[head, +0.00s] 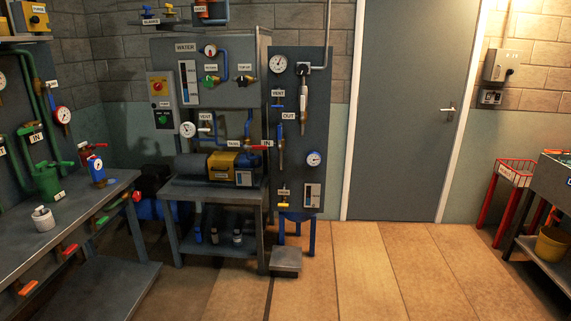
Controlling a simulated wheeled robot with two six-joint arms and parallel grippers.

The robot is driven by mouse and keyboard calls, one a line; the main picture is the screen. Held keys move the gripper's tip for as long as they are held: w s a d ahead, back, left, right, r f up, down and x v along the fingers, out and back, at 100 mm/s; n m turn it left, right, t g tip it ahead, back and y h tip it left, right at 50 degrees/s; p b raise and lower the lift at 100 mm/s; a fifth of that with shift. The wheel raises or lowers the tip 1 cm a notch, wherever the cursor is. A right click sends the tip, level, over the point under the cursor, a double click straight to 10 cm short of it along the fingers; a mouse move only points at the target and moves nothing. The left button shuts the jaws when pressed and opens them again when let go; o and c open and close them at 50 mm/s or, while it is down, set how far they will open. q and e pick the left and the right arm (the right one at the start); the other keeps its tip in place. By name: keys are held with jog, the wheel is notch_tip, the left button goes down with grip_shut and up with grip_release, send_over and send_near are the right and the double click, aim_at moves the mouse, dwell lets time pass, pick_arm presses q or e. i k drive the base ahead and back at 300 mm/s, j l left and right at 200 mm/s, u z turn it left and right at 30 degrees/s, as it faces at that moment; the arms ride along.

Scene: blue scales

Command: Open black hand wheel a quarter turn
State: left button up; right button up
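A small dark knob that may be the black hand wheel (247,81) sits on the grey panel marked WATER (172,62), below a label that seems to read TOP-UP. It is too small to tell its exact shape or how far it is turned. A green-handled valve (210,81) sits to its left on the same panel. Neither of my grippers shows in the head view.
A workbench with a yellow-and-grey machine (222,166) stands before the panel. A bench (92,205) with valves and gauges is at left. A grey step (286,260) lies on the floor. Red stand (515,172) at right. The middle floor (385,270) is clear.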

aim_at(243, 81)
jog(key=i+u, duration=0.2)
jog(key=i, duration=0.3)
jog(key=i+l+u, duration=0.2)
jog(key=i, duration=0.25)
jog(key=u, duration=0.3)
